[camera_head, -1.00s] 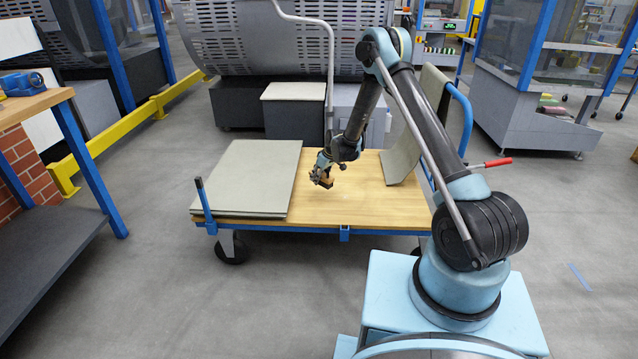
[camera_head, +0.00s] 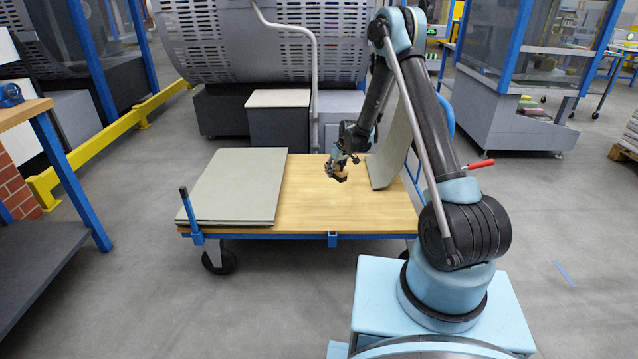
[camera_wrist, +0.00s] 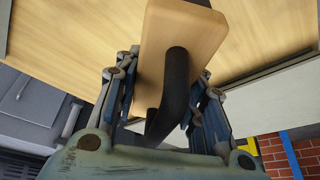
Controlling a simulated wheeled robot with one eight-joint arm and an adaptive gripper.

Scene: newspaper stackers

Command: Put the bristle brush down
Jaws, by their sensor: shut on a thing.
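The bristle brush (camera_wrist: 178,42) has a pale wooden block and a dark curved handle (camera_wrist: 168,95) in the wrist view. My gripper (camera_wrist: 160,105) is shut on it, with a finger on each side of the handle. In the head view the brush (camera_head: 341,174) is a small wooden block with a dark underside, at the end of my gripper (camera_head: 336,163). It is over the wooden deck of the cart (camera_head: 320,205). I cannot tell whether it touches the deck.
Flat grey sheets (camera_head: 235,185) lie on the deck's left part. A bent grey sheet (camera_head: 392,140) leans at its right end. The middle and front of the deck are clear. A blue post (camera_head: 190,212) stands at the front left corner. A workbench (camera_head: 40,140) is at far left.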

